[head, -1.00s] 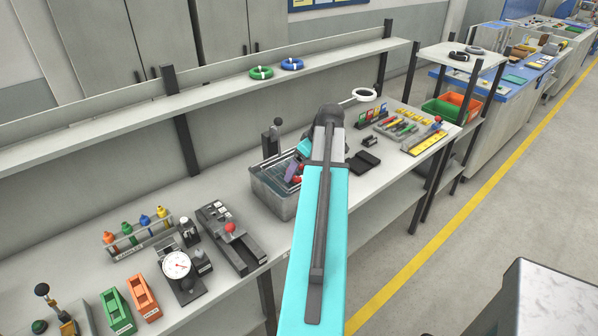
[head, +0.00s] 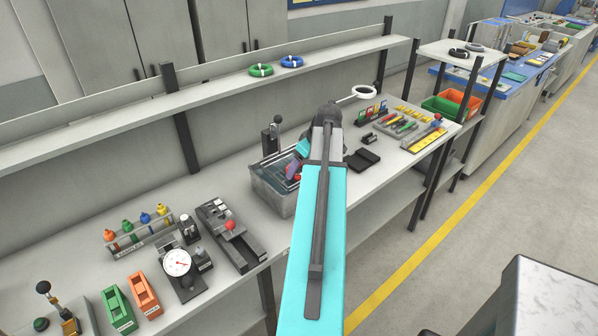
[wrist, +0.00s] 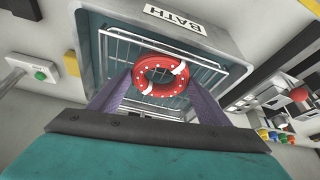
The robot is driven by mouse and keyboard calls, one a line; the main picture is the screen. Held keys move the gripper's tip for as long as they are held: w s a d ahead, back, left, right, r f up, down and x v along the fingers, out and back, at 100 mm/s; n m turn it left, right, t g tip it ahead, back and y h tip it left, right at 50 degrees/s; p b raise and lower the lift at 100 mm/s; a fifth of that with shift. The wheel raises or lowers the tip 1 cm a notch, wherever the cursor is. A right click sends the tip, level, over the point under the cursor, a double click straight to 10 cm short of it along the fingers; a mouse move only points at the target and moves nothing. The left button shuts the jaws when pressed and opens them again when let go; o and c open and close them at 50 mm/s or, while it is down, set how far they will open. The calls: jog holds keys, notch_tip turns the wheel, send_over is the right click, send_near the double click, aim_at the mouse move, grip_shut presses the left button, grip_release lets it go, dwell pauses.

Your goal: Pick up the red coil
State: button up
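The red coil (wrist: 160,80), a ring with white bands and pale dots, shows in the middle of the wrist view over the wire rack of the bath (wrist: 225,38). My gripper (wrist: 159,88) has its two purple fingers apart, one on each side of the coil. A narrow gap seems to show between fingers and coil, so I see no firm contact. In the head view, the bath (head: 276,194) stands on the bench, and my gripper (head: 292,169) reaches into it. Only a bit of red shows there; my arm hides much of the bath.
A green coil (head: 261,70) and a blue coil (head: 291,62) lie on the upper shelf. A dial gauge (head: 177,263) and a black fixture (head: 232,236) stand left of the bath. A black tray (head: 362,160) lies to its right. A post (head: 273,139) stands behind it.

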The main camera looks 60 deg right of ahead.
jog(key=c, duration=0.3)
jog(key=shift+r, duration=0.2)
jog(key=shift+r+b, duration=0.85)
jog(key=shift+r, duration=0.5)
jog(key=s+d+b, duration=0.1)
jog(key=s+d, duration=0.1)
jog(key=s, duration=0.3)
jog(key=s+d+r+b, duration=0.1)
jog(key=s+d+b, duration=0.1)
jog(key=s, duration=0.2)
jog(key=s+d+r+b, duration=0.1)
jog(key=s+d+b, duration=0.1)
jog(key=s, duration=0.3)
jog(key=shift+s+d, duration=0.25)
jog(key=shift+s, duration=0.05)
